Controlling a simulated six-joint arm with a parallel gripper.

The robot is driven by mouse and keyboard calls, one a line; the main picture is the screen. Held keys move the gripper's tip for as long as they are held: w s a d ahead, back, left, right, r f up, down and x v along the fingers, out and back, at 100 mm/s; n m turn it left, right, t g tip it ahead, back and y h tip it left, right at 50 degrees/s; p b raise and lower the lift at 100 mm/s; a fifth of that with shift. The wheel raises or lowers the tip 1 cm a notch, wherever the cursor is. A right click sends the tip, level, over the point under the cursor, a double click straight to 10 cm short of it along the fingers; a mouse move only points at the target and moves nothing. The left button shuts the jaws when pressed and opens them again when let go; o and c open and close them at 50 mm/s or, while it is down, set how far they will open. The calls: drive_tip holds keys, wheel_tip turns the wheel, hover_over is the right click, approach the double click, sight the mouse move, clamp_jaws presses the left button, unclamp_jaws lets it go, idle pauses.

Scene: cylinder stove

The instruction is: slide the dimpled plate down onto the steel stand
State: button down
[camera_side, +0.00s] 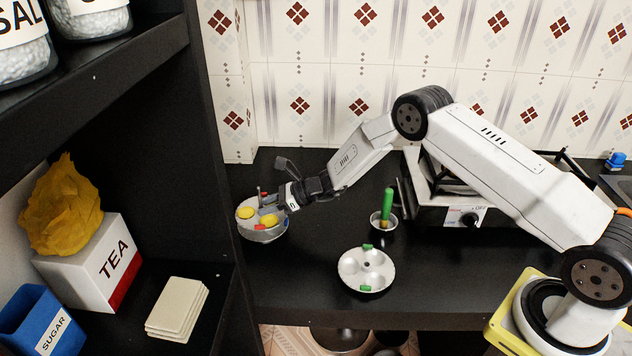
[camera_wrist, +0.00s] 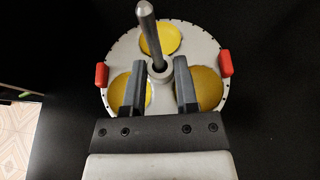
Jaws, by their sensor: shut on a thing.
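The dimpled plate (camera_wrist: 197,52) is a round grey disc with yellow-filled dimples and red tabs on opposite sides. In the side view the plate (camera_side: 242,225) is at the left of the counter, beside the black shelf. The rod of the steel stand (camera_wrist: 149,32) rises through the plate's central collar. My gripper (camera_wrist: 158,72) has one finger on each side of that collar and is shut on it. In the side view my gripper (camera_side: 271,203) reaches in from the right. The stand's base is hidden, and I cannot tell how high the plate sits.
A second dimpled plate (camera_side: 381,276) with green tabs and empty dimples lies on the counter. A small cup (camera_side: 382,229) with a green-handled tool (camera_side: 387,203) stands behind it. A stove (camera_side: 428,190) is at the back right. The shelf (camera_side: 222,190) closes off the left.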

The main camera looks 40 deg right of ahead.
drive_tip(key=shift+f, duration=0.3)
idle(0.5)
drive_tip(key=shift+c, duration=1.5)
unclamp_jaws()
drive_tip(key=v, duration=0.8)
drive_tip(key=shift+a, duration=0.15)
